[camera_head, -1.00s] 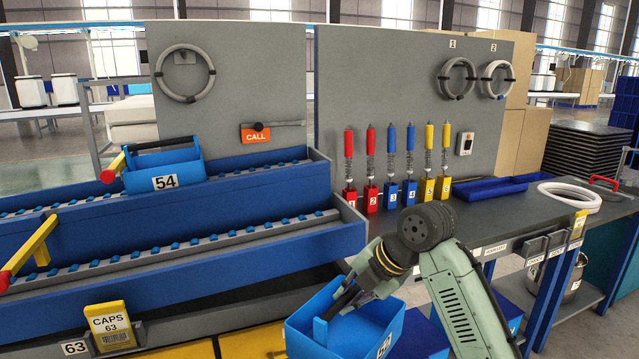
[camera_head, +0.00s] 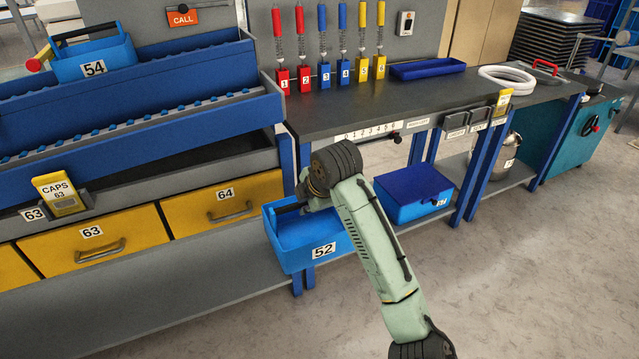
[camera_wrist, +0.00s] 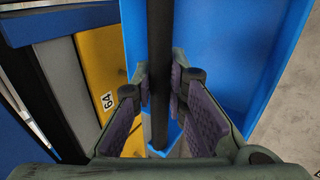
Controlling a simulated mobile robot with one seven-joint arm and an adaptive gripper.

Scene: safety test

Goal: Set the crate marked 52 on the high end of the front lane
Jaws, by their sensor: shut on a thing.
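The blue crate marked 52 (camera_head: 312,250) hangs from my gripper (camera_head: 298,204), in front of the rack's right end and below its lanes. In the wrist view my gripper (camera_wrist: 160,95) is shut on the crate's black handle bar (camera_wrist: 160,40), with a finger on each side. The crate's blue wall also shows there (camera_wrist: 225,60). The fingertips are partly hidden by my arm in the head view. The front lane (camera_head: 130,131) is a blue trough with a roller strip, rising toward the right in the picture. The visible part of it holds no crate.
Crate 54 (camera_head: 95,62) stands on the rear lane. Yellow drawers 63 (camera_head: 95,240) and 64 (camera_head: 225,200) lie below the rack. A lidded blue box (camera_head: 413,193) is on the shelf under the workbench (camera_head: 400,110). Open floor (camera_head: 500,280) lies at the right.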

